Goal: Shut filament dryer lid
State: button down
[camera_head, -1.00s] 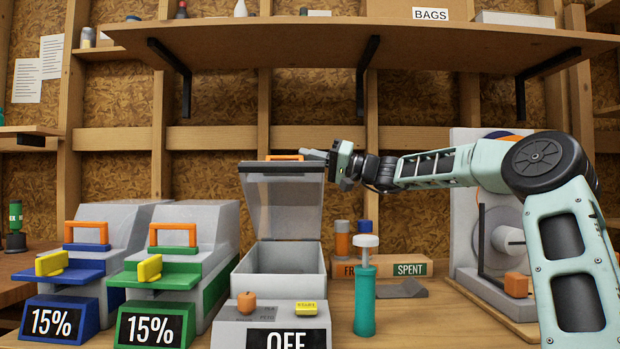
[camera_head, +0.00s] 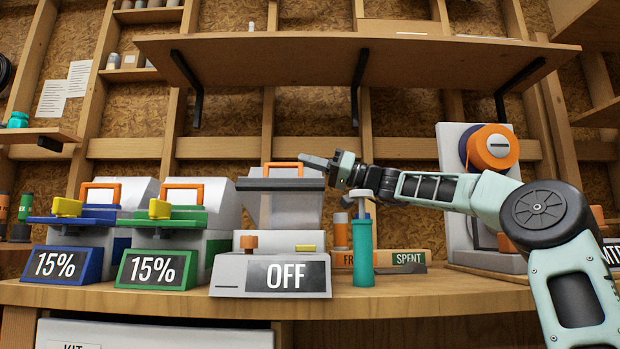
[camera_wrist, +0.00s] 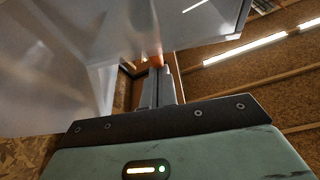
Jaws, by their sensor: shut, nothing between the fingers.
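The grey filament dryer (camera_head: 225,275) with the "OFF" display stands at the right end of the dryer row. Its lid (camera_head: 285,211) is raised, with the dark front edge (camera_head: 280,184) and orange handle (camera_head: 284,167) at the top. My gripper (camera_head: 306,160) is shut and empty at the lid's upper right corner, beside the handle; I cannot tell whether it touches. In the wrist view, the shut fingers (camera_wrist: 160,88) point towards a small orange part, likely the handle (camera_wrist: 157,62), with a pale grey panel, likely the lid (camera_wrist: 60,70), on the left.
A teal bottle with a white top (camera_head: 362,250) stands just right of the dryer. Blue (camera_head: 85,262) and green (camera_head: 150,270) dryers reading 15% stand to the left. A wooden shelf (camera_head: 360,60) hangs above. A spool unit (camera_head: 452,190) stands behind my arm.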

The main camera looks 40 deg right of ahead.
jog(key=shift+s+a+f+n+g+y+b, duration=0.1)
jog(key=shift+s+a+f+n+g+b, duration=0.15)
jog(key=shift+f+n+b, duration=0.55)
jog(key=shift+s+a+f+n+g+y+b, duration=0.15)
jog(key=shift+s+f+b, duration=0.3)
jog(key=shift+b, duration=0.75)
jog(key=shift+s+a+f+n+g+y+b, duration=0.1)
jog(key=shift+s+a+f+n+b, duration=0.2)
jog(key=shift+f+b, duration=0.5)
jog(key=shift+r, duration=0.2)
